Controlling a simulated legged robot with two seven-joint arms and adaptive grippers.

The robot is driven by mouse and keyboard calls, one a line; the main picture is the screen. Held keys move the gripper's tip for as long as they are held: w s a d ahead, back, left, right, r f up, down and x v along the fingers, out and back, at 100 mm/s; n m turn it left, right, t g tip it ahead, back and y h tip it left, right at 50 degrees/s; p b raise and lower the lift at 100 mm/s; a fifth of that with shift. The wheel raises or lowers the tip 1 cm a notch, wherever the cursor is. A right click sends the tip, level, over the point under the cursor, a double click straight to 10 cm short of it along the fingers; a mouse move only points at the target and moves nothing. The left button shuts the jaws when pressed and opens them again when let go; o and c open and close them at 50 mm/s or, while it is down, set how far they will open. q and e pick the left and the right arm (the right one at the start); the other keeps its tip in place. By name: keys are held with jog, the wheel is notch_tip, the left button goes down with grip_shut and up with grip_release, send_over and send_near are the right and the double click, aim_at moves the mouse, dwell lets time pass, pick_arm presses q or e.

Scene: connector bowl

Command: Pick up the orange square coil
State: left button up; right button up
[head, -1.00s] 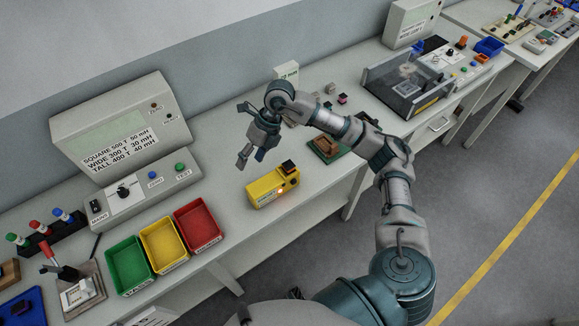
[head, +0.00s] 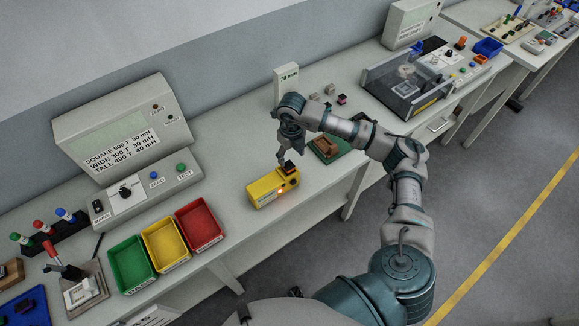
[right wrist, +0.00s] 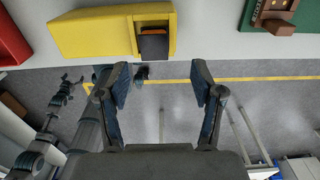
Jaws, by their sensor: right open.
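A small dark-topped block with an orange-brown edge, which looks like the orange square coil (right wrist: 153,45), sits in the slot at one end of a yellow box (right wrist: 95,33). In the head view the coil (head: 289,167) shows on top of the yellow box (head: 265,190), close to a lit lamp. My right gripper (head: 283,160) points down just above and beside the coil. In the right wrist view my right gripper (right wrist: 160,88) is open, with nothing between its fingers, and the coil lies beyond the fingertips. What seems to be my left gripper (right wrist: 68,82) is small in that view, its fingers unclear.
Green (head: 131,264), yellow (head: 164,245) and red (head: 199,227) bins stand left of the yellow box. A green board with a brown piece (head: 327,147) lies to its right. A large meter console (head: 115,130) stands behind. The bench front between is clear.

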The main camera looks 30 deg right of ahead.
aim_at(289, 165)
jog(key=f, duration=0.3)
jog(key=a+f+p, duration=0.1)
jog(key=f, duration=0.1)
jog(key=shift+w+f, duration=0.1)
jog(key=shift+w, duration=0.2)
jog(key=shift+d, duration=0.2)
jog(key=c, duration=1.2)
